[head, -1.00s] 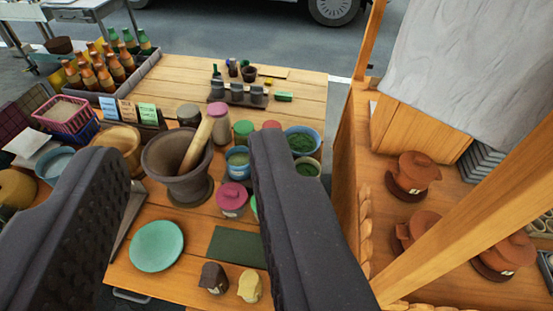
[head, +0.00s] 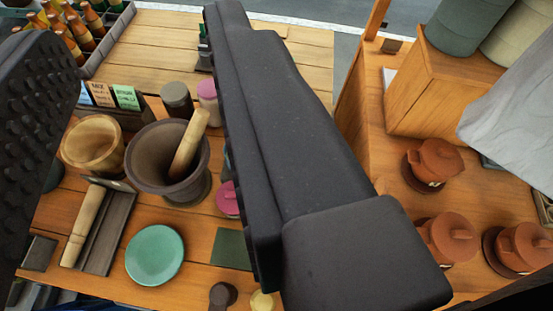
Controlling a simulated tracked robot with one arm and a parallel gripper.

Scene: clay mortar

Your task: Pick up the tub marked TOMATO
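No readable TOMATO marking shows on any tub. A tub with a magenta lid (head: 228,199) stands right of the stone mortar (head: 167,160), partly hidden behind my right finger. A pink-lidded tub (head: 208,97) and a grey-lidded tub (head: 177,98) stand farther back, behind the mortar. My gripper (head: 140,70) is open. Its left finger is at the left edge and its large right finger crosses the middle of the view. Nothing is held between the fingers. The right finger hides the other tubs and bowls behind it.
A pestle (head: 189,144) leans in the mortar. A wooden bowl (head: 93,145), a green plate (head: 155,255) and a dark green mat (head: 231,249) lie around it. Lidded clay pots (head: 432,165) stand on the right-hand counter. The back tabletop (head: 165,65) is mostly clear.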

